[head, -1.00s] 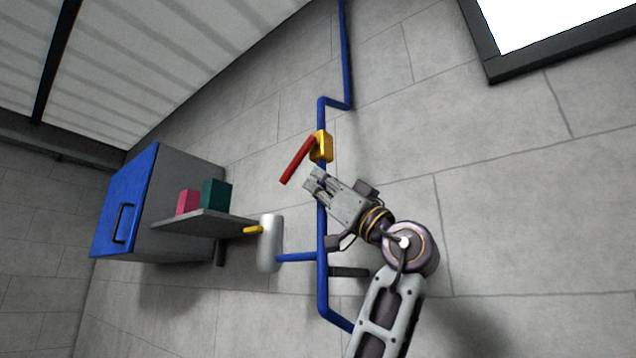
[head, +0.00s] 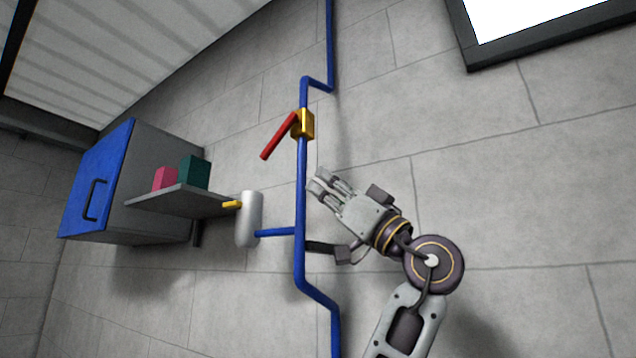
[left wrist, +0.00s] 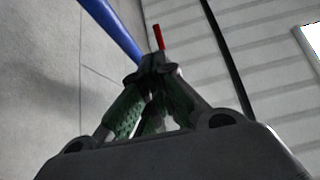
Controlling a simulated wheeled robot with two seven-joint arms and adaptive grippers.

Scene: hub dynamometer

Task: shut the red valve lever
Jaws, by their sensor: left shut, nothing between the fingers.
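The red valve lever (head: 279,137) sticks out down and to the left from the yellow valve body (head: 305,124) on the blue pipe (head: 300,190). The lever's end also shows in the left wrist view (left wrist: 158,37), just beyond my fingertips. My left gripper (head: 318,183) is shut and empty. In the head view it lies right of the pipe, below and to the right of the valve, apart from the lever. In the left wrist view its closed fingers (left wrist: 156,65) hide part of the lever. My right gripper is in neither view.
A grey cabinet with a blue door (head: 97,185) stands at the left. A shelf (head: 180,200) holds a pink block (head: 165,178) and a green block (head: 195,172). A silver cylinder (head: 249,220) is joined to the pipe.

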